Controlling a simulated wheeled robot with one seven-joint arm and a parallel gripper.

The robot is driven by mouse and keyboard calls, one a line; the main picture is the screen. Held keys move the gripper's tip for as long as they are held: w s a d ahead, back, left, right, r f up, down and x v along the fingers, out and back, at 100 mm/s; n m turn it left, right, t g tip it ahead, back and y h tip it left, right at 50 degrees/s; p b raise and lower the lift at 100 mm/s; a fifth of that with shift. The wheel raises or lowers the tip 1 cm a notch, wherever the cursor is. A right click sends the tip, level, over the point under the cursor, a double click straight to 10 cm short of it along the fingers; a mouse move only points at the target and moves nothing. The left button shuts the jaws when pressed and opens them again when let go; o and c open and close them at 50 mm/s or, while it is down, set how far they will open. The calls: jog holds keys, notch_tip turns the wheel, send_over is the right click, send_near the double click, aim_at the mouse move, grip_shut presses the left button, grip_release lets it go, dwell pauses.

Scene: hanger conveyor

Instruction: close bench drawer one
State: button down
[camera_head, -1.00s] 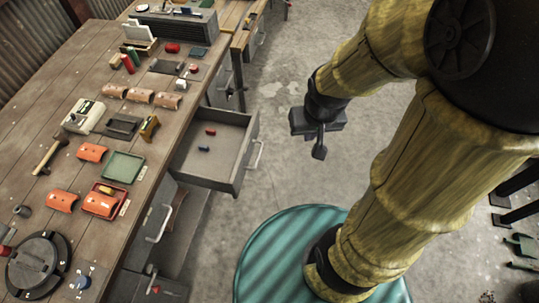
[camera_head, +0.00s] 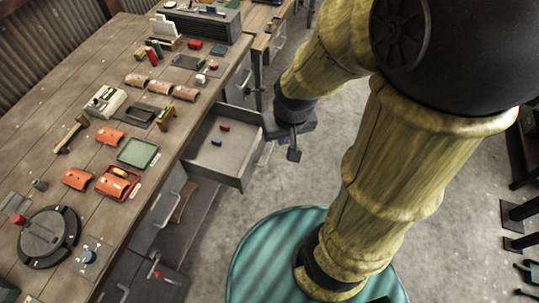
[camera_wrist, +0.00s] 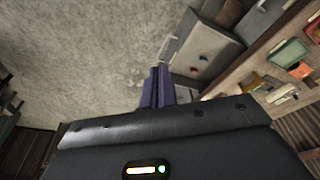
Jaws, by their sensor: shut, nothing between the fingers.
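An open grey drawer (camera_head: 238,137) sticks out from the front of the wooden bench (camera_head: 60,160), with a small red and a small blue item inside. Its metal handle (camera_head: 265,154) is on the front face. My gripper (camera_head: 294,154) is shut and empty, at the outer side of the drawer front, close to the handle; I cannot tell if it touches. In the wrist view my shut fingers (camera_wrist: 157,88) show beside the open drawer (camera_wrist: 200,52), its front nearest the fingers.
Below the bench, another handle (camera_head: 165,210) and a shelf with red-handled tools (camera_head: 155,272) show. The benchtop holds a green tray (camera_head: 137,152), orange curved pieces and a dark round turntable (camera_head: 47,236).

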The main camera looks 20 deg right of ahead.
jog(key=shift+a, duration=0.1)
jog(key=w+d+f+m+t+y+b, duration=0.1)
jog(key=w+d+f+m+y+b, duration=0.1)
jog(key=f+m, duration=0.6)
jog(key=w+d+f+m+t+y+b, duration=0.1)
jog(key=w+d+f+m+y+b, duration=0.2)
jog(key=d+f+m, duration=0.4)
jog(key=w+d+f+m+t+y+b, duration=0.1)
jog(key=w+d+f+m+y+b, duration=0.2)
jog(key=f+m, duration=0.7)
notch_tip(320, 180, down, 3)
jog(key=w+d+b, duration=0.1)
jog(key=d+b, duration=0.1)
jog(key=b, duration=0.1)
jog(key=shift+w+d, duration=0.15)
jog(key=shift+f, duration=0.15)
jog(key=w+a+f+p, duration=0.1)
jog(key=w+a+f, duration=0.4)
jog(key=a, duration=0.4)
jog(key=shift+w+a+f+p, duration=0.2)
jog(key=shift+w+a+p, duration=0.15)
jog(key=shift+w, duration=0.5)
